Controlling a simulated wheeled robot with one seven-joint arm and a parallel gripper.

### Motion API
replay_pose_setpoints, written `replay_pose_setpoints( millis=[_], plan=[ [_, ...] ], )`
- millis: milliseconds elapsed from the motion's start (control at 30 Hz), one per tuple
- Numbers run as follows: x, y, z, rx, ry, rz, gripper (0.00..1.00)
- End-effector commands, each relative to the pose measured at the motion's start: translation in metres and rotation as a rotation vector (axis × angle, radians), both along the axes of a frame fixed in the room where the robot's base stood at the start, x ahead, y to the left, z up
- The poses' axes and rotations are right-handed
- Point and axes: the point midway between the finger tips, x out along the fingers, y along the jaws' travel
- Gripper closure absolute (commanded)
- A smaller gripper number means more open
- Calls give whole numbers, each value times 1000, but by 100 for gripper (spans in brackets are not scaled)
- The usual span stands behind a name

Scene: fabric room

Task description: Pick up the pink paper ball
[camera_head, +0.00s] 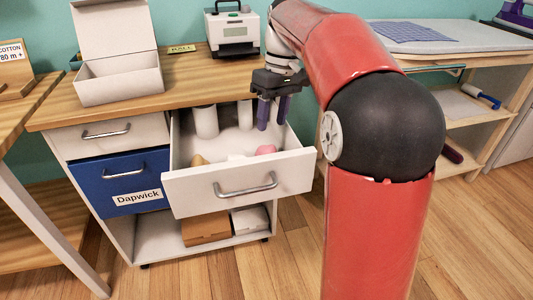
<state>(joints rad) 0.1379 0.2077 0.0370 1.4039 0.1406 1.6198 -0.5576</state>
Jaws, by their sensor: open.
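The pink paper ball (266,150) lies inside the open white drawer (240,184), near the front wall. Only its top shows above the drawer front; the rest is hidden. My gripper (272,125) points down into the drawer, with its two purple-grey fingers apart and nothing between them. In the picture it is just above the pink ball; I cannot tell the exact height gap.
In the drawer are a white cylinder (206,121), a tan item (199,160) and a white item (236,157). The wooden worktop (185,85) overhangs the back of the drawer. An open white box (120,80) and a label printer (233,30) stand on it.

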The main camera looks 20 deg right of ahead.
Motion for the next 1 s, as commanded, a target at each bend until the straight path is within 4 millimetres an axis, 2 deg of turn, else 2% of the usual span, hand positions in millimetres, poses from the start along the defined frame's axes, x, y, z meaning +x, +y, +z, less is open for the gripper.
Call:
replay_pose_setpoints(
  millis=[333, 600, 900, 1000],
  plan=[
    [-3, 5, -36, 1, 6, 5, 56],
    [-8, 11, -73, 1, 5, 4, 56],
    [-7, 12, -77, 1, 3, 3, 56],
    [-8, 12, -77, 1, 3, 3, 69]
  ],
)
